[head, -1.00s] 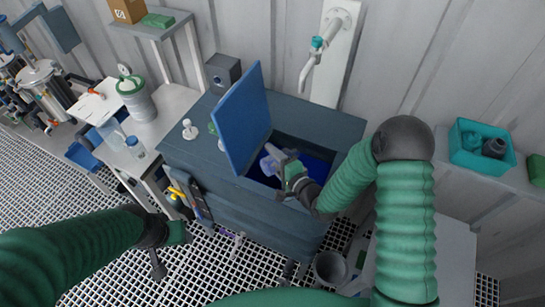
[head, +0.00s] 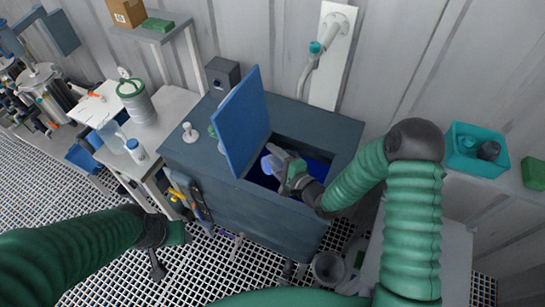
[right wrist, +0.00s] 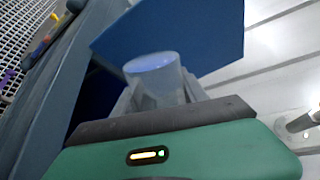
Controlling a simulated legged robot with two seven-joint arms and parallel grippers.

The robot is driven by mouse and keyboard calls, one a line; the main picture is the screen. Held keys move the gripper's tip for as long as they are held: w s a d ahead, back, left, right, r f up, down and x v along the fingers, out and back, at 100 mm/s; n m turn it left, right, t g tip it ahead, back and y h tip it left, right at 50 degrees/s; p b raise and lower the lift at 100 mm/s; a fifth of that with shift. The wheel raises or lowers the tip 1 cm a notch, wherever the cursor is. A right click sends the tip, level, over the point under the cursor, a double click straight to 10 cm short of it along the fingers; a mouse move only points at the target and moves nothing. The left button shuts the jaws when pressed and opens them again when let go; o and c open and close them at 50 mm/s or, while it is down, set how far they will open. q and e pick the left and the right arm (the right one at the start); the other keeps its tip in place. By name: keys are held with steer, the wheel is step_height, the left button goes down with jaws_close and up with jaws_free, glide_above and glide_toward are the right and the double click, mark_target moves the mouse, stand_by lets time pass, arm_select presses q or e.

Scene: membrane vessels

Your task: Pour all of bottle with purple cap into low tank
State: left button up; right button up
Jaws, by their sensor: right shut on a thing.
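The low tank (head: 250,219) is a dark blue-grey box with its blue lid (head: 238,122) standing open on the left. Its opening (head: 318,166) shows a blue inside. My right gripper (head: 278,166) is shut on a translucent, bluish bottle (head: 267,162) at the opening, beside the lid. The bottle also shows in the right wrist view (right wrist: 155,82), tilted, with one round end towards the camera. Its neck and any liquid flow are hidden, and I see no cap on it. My left gripper (head: 160,262) is low over the grating, away from the tank; its jaw state is unclear.
A wall tap (head: 318,50) hangs behind the tank. A teal bin (head: 472,165) stands on the right shelf. A small purple item (head: 237,241) is near the floor.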

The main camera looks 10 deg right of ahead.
steer(key=shift+w+d+r+m+p, duration=0.15)
steer(key=shift+r+m+p, duration=0.15)
steer(key=shift+r+p, duration=0.15)
steer(key=shift+d+r+m+y, duration=0.15)
steer(key=shift+m+y, duration=0.15)
steer(key=shift+m, duration=0.1)
stand_by(1.3)
steer(key=shift+f, duration=0.2)
step_height(320, 180, down, 6)
steer(key=a+n+t+h+b, duration=0.1)
steer(key=a+n+h+b, duration=0.15)
steer(key=n+b, duration=0.65)
steer(key=d+r+n+t+b, duration=0.1)
steer(key=d+r+n, duration=0.1)
steer(key=n, duration=0.1)
steer(key=w+d+r+n+t+h+b, duration=0.1)
steer(key=d+r+n+b, duration=0.1)
steer(key=n, duration=0.2)
steer(key=d+r+n+t+h+b, duration=0.1)
steer(key=d+r+n+b, duration=0.1)
steer(key=n, duration=0.1)
steer(key=shift+w+d+r, duration=0.1)
steer(key=shift+w+r, duration=0.1)
steer(key=shift+r, duration=0.25)
